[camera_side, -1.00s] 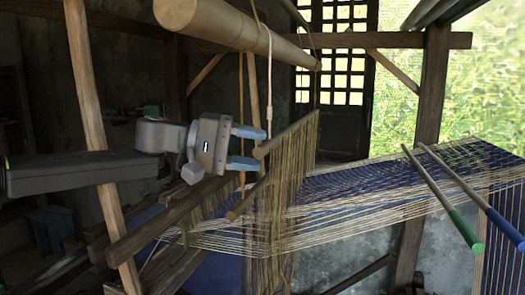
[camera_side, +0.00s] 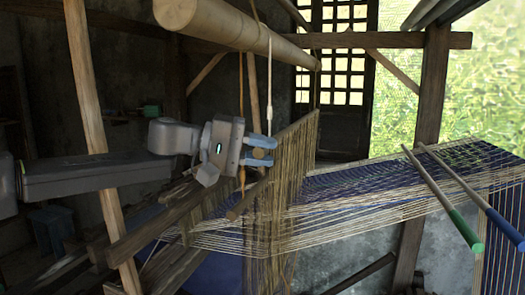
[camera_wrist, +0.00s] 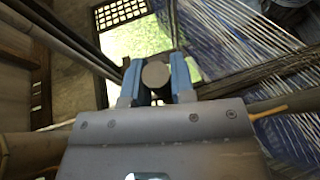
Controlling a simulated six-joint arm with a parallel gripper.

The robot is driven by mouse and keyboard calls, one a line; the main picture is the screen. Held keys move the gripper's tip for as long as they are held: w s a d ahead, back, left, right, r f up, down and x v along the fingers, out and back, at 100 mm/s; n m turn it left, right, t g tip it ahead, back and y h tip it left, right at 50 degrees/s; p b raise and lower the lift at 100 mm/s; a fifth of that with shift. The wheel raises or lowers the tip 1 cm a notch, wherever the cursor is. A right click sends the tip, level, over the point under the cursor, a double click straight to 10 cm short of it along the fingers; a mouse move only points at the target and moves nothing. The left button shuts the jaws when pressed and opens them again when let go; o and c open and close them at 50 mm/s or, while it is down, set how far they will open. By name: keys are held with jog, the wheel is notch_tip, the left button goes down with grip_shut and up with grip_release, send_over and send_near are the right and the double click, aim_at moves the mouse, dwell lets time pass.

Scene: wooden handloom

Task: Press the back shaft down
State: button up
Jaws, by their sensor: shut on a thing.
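The back shaft is a slim wooden rod (camera_side: 296,127) with a curtain of tan heddle threads (camera_side: 288,175) hanging from it. Its near end lies between the two blue fingers of my gripper (camera_side: 268,151), which is shut on it. In the wrist view the round rod end (camera_wrist: 155,74) sits between the fingers of my gripper (camera_wrist: 157,66). The rod slopes up and away to the right.
A lower wooden bar (camera_side: 238,209) ends below my gripper. A thick round beam (camera_side: 225,25) hangs overhead, with a white cord (camera_side: 269,95) and an orange cord (camera_side: 241,120) near my gripper. Blue and cream warp (camera_side: 370,190) stretches right, under two rods with green and blue ends.

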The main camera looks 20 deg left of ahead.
grip_shut()
jog(key=shift+f, duration=2.5)
jog(key=o, duration=0.9)
grip_release()
jog(key=shift+c, duration=0.2)
jog(key=shift+o, duration=0.2)
jog(key=v, duration=0.7)
jog(key=shift+a+r, duration=0.2)
jog(key=shift+r, duration=0.05)
jog(key=shift+s, duration=0.1)
